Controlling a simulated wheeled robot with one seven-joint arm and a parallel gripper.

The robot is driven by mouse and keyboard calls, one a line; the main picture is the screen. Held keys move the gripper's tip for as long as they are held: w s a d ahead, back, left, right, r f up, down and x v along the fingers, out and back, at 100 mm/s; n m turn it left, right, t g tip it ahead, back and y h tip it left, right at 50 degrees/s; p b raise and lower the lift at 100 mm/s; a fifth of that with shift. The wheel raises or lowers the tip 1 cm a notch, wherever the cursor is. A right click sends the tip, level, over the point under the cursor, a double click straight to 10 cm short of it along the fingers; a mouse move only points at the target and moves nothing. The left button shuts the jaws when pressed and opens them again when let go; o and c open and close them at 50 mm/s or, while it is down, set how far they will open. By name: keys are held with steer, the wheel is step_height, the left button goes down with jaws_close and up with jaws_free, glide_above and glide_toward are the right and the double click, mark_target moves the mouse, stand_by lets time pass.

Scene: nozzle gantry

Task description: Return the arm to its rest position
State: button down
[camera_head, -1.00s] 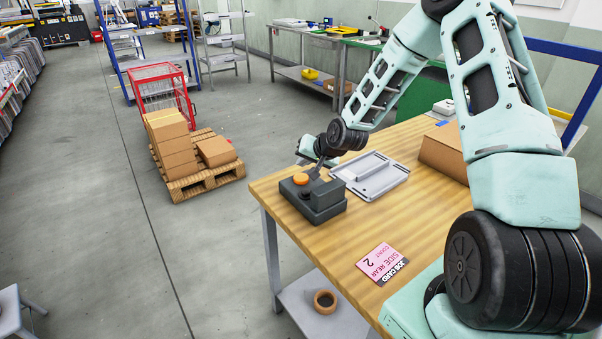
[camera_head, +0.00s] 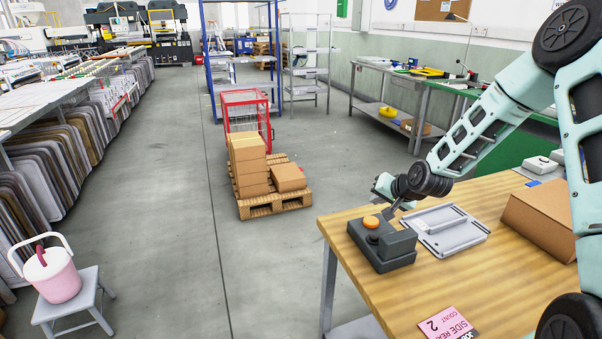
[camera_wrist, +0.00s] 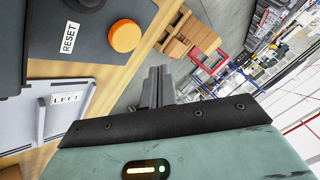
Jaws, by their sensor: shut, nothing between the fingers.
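My arm reaches over the wooden table (camera_head: 480,275) from the right. My gripper (camera_head: 389,213) is at its end, pointing down beside the dark grey control box (camera_head: 383,248) with the orange button (camera_head: 371,221). In the wrist view my gripper (camera_wrist: 158,72) has its two fingers together, with nothing between them. There the orange button (camera_wrist: 124,36) and a RESET label (camera_wrist: 69,37) lie to the left of the fingers, apart from them in the picture. The height of the fingertips above the box is hard to tell.
A grey tray (camera_head: 440,231) lies beside the box, with a cardboard box (camera_head: 545,220) to its right. A pink job card (camera_head: 449,326) lies at the table's front. Beyond the table stand a loaded pallet (camera_head: 275,203) and a stool (camera_head: 72,301) with a pink bucket (camera_head: 52,277). The floor between is clear.

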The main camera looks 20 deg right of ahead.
steer(key=shift+a, duration=0.1)
steer(key=s+a+r+n+g+y, duration=0.1)
steer(key=s+a+r+n+g, duration=0.2)
steer(key=a, duration=0.4)
steer(key=s+a+r+n, duration=0.2)
steer(key=s+a, duration=0.4)
steer(key=a, duration=0.2)
steer(key=s+a+r+n+g+y, duration=0.1)
steer(key=s+a+r+n+g, duration=0.2)
steer(key=a, duration=0.4)
steer(key=s+a+r+n+g+h, duration=0.1)
steer(key=s+a+r+n, duration=0.1)
steer(key=s, duration=0.6)
steer(key=s+a+r+n+g, duration=0.1)
steer(key=s+a+n, duration=0.1)
steer(key=s, duration=0.7)
steer(key=s+a+r+n+g+h, duration=0.1)
steer(key=s+a+r+n, duration=0.1)
steer(key=s, duration=0.7)
steer(key=shift+a+r+n+h, duration=0.3)
steer(key=shift+a+r+n, duration=0.05)
steer(key=shift+n, duration=0.25)
